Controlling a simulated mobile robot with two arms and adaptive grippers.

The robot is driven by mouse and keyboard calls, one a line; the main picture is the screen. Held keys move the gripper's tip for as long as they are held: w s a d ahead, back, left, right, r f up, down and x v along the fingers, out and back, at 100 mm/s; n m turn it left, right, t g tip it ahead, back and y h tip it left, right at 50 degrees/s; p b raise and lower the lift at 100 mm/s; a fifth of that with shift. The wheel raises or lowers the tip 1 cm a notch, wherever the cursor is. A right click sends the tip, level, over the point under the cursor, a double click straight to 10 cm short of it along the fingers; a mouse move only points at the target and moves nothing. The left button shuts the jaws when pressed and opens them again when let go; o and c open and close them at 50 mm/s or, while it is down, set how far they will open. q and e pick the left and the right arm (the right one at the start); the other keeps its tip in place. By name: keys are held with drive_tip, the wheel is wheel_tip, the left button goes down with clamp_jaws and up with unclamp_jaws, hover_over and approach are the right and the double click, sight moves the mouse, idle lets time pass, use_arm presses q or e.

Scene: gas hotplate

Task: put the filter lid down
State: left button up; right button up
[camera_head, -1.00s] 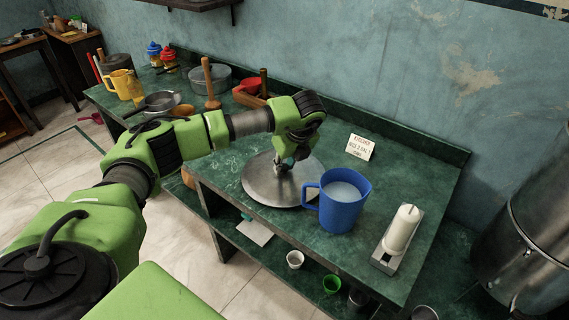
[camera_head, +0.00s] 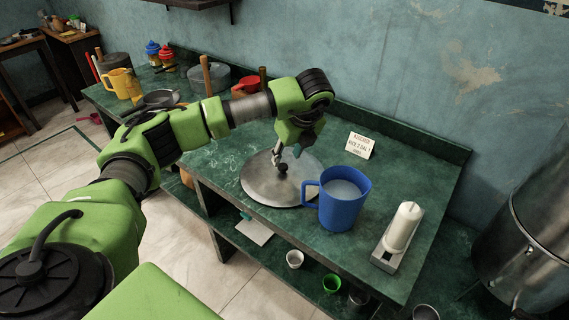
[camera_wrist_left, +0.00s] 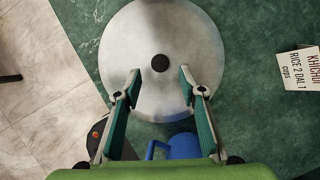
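The filter lid (camera_head: 262,183) is a round grey metal disc with a small dark knob (camera_head: 281,168). It lies flat on the green counter, left of the blue mug and close to the front edge. My left gripper (camera_head: 288,156) is just above the knob. In the left wrist view, the gripper (camera_wrist_left: 160,75) has its fingers spread wide, with a clear gap to the knob (camera_wrist_left: 160,62) on both sides. The lid (camera_wrist_left: 160,30) shows beyond the fingertips. My right gripper is not in view.
The blue mug (camera_head: 342,207) with pale liquid stands close right of the lid. A candle-like white cylinder on a holder (camera_head: 400,235) and a small sign (camera_head: 360,146) are farther right. The green counter (camera_head: 420,175) is clear behind the mug. Pots and utensils crowd its far left end.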

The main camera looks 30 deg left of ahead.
use_arm(q)
drive_tip(key=v, duration=0.6)
drive_tip(key=shift+r+b, duration=0.3)
drive_tip(key=shift+b, duration=0.15)
drive_tip(key=shift+s+d+f, duration=0.1)
drive_tip(key=shift+s+d, duration=0.05)
